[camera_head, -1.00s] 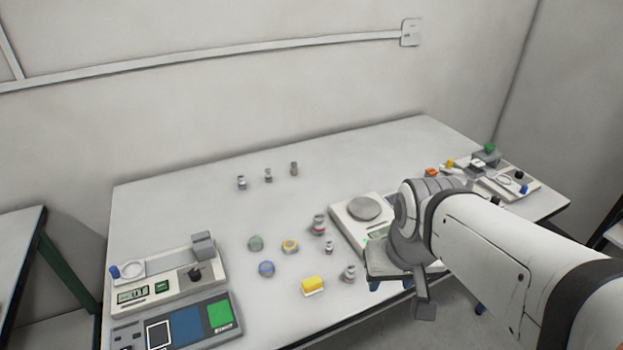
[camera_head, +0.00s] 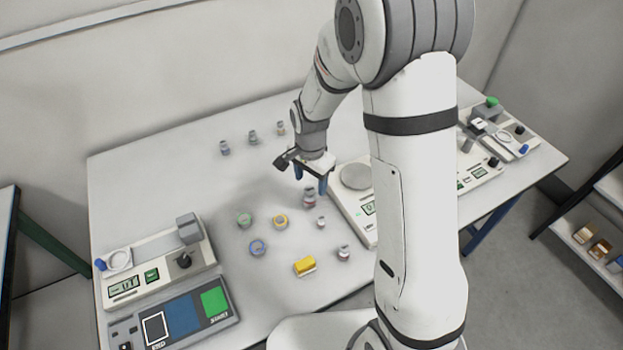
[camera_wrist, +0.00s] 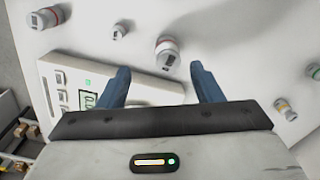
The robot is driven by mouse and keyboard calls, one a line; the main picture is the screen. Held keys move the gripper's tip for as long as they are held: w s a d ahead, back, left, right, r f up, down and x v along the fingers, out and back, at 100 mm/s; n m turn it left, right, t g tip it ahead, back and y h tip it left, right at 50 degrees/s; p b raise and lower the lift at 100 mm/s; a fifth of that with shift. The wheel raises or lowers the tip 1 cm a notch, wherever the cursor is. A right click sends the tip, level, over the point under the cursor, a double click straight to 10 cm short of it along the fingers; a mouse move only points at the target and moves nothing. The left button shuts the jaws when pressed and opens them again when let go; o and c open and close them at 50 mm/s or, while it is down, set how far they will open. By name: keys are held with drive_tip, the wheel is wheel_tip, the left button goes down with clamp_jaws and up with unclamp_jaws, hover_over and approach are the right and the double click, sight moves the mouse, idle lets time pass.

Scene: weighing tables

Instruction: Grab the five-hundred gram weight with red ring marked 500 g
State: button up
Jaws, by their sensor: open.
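A grey metal weight with a red ring (camera_head: 309,198) stands on the table, left of the scale. It shows in the wrist view (camera_wrist: 167,52) just beyond my fingertips, between their lines. My gripper (camera_head: 310,181) is open above it, fingers pointing down; its two blue fingers also show in the wrist view (camera_wrist: 161,76). Nothing is between them. A second weight with a red ring (camera_head: 343,253) stands nearer the front edge and appears at the upper left of the wrist view (camera_wrist: 42,18). The markings are too small to read, so I cannot tell which is 500 g.
A small weight (camera_head: 321,222) stands between the two. A scale with a round pan (camera_head: 356,176) is close on the right. Green (camera_head: 244,220), yellow (camera_head: 280,221) and blue (camera_head: 258,247) ringed pieces and a yellow block (camera_head: 305,266) lie nearby. Three weights (camera_head: 252,137) stand farther back.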

sight(310, 189)
drive_tip(key=shift+w+a+f, duration=0.2)
drive_tip(key=shift+w+f, duration=0.1)
drive_tip(key=shift+f, duration=0.15)
drive_tip(key=shift+w+f, duration=0.1)
drive_tip(key=shift+f, duration=0.25)
drive_tip(key=shift+w+d+f+p, duration=0.15)
drive_tip(key=shift+f+p, duration=0.35)
drive_tip(key=shift+f, duration=1.25)
drive_tip(key=shift+w+f+p, duration=0.2)
drive_tip(key=shift+f+p, duration=0.25)
drive_tip(key=shift+f, duration=1.3)
drive_tip(key=shift+c, duration=0.4)
drive_tip(key=shift+w, duration=0.1)
clamp_jaws()
